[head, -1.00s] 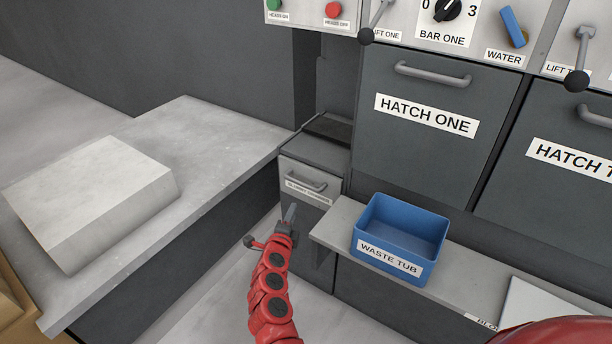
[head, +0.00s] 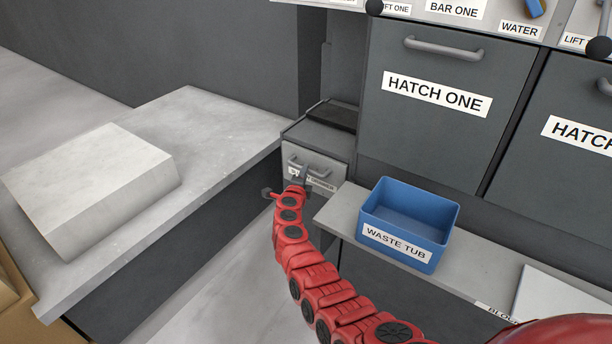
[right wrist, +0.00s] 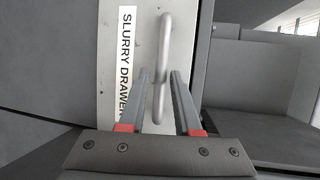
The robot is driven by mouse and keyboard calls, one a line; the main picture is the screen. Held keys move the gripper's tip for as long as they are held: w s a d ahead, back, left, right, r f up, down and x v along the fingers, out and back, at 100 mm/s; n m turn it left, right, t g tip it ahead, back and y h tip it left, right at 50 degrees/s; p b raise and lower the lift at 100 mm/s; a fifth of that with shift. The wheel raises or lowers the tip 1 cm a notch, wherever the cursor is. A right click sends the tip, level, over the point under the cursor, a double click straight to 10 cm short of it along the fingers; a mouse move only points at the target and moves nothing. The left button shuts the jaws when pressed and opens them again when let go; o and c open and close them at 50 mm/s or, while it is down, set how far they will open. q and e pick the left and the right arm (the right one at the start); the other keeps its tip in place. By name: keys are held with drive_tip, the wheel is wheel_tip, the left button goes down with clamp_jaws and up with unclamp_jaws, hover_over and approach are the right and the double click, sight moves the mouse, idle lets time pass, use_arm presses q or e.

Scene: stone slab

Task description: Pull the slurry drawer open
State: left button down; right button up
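The slurry drawer (head: 330,173) is a small grey front with a bar handle and a white label, low in the corner left of hatch one. It looks shut. In the right wrist view the drawer front (right wrist: 112,20) carries the label "SLURRY DRAWER", and its grey handle (right wrist: 165,38) runs lengthwise in the picture. My right gripper (head: 300,174) is at the drawer front. In the right wrist view my right gripper (right wrist: 160,74) is open, with one finger on each side of the handle and gaps showing. My left gripper is out of view.
A blue waste tub (head: 433,217) stands on a grey ledge (head: 340,208) right of my right arm. A stone slab (head: 90,175) lies on the grey counter (head: 215,125) at left. Hatch one (head: 420,140) is above the ledge. Floor shows between counter and ledge.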

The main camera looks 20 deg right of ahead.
drive_tip(key=shift+b+x, duration=1.05)
drive_tip(key=shift+x, duration=0.5)
clamp_jaws()
idle(0.4)
